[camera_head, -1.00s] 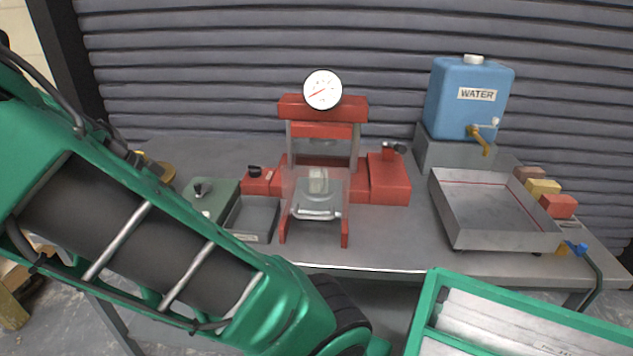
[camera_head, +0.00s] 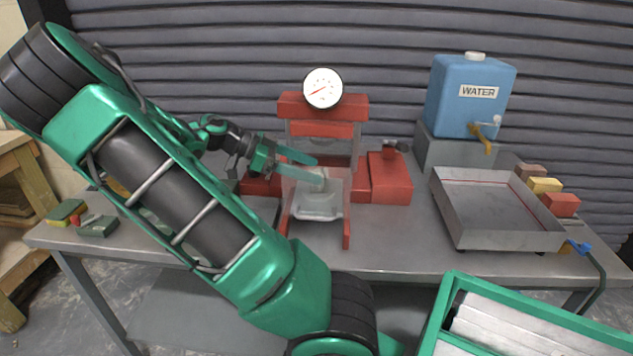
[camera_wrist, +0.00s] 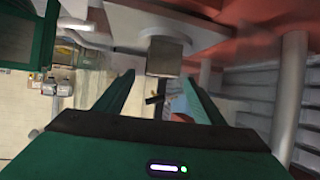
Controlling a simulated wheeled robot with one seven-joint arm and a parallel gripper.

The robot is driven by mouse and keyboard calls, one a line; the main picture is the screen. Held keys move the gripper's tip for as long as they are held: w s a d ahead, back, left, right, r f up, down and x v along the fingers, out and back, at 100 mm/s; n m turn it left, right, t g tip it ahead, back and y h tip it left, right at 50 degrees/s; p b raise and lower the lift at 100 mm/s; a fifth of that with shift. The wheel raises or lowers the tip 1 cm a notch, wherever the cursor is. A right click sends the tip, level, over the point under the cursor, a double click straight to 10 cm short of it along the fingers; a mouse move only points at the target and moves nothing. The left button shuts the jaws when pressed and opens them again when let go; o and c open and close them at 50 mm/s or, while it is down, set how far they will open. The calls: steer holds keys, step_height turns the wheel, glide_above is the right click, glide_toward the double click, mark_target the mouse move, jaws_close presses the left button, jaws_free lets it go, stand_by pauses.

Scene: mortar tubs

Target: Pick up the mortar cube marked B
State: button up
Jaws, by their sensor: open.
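A small grey mortar cube (camera_wrist: 165,57) sits in the red press (camera_head: 322,107), against a pale plate. No letter on it is readable. In the head view the cube (camera_head: 319,173) is partly covered by my gripper's fingers. My gripper (camera_head: 318,171) is open and reaches into the press from the left, with its fingers around or close to the cube. In the wrist view my gripper (camera_wrist: 158,79) has its two green fingers apart, with the cube ahead of the gap near the fingertips. Whether the fingers touch the cube cannot be told.
A clear guard with a handle (camera_head: 318,212) stands at the front of the press. A red box (camera_head: 388,178) is right of it. A metal tray (camera_head: 455,225), a blue water tank (camera_head: 470,100) and coloured blocks (camera_head: 545,185) are farther right. The tabletop between press and tray is bare.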

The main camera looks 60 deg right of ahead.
steer(key=shift+w+f+x, duration=0.1)
steer(key=shift+f+x, duration=0.1)
steer(key=shift+x, duration=1.75)
steer(key=shift+w+f+x, duration=0.1)
steer(key=shift+f+x, duration=0.05)
steer(key=shift+x, duration=1.75)
steer(key=c, duration=1.4)
